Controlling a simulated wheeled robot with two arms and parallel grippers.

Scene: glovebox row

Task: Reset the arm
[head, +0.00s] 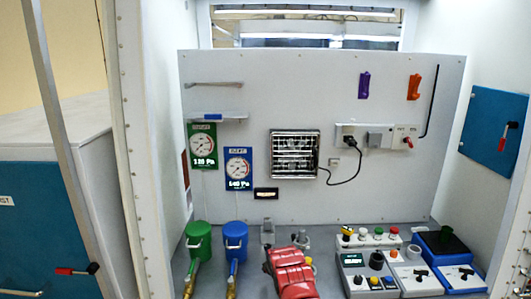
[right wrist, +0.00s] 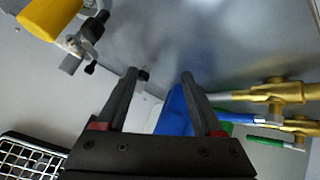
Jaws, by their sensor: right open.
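My right gripper (right wrist: 159,76) shows in the right wrist view with its two dark fingers apart. No object is clasped between them. A blue object (right wrist: 175,112) lies beyond the fingers, partly hidden by the right one; I cannot tell if they touch. Brass valve fittings (right wrist: 275,95) are at the right of that view. I cannot make out either gripper in the head view. My left gripper is not in view.
In the head view, a green canister (head: 198,238) and a blue canister (head: 235,237) stand on the box floor. A red ribbed object (head: 291,272) lies at front centre. Control boxes (head: 370,277) crowd the right. In the wrist view, a yellow cylinder (right wrist: 48,15) is upper left.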

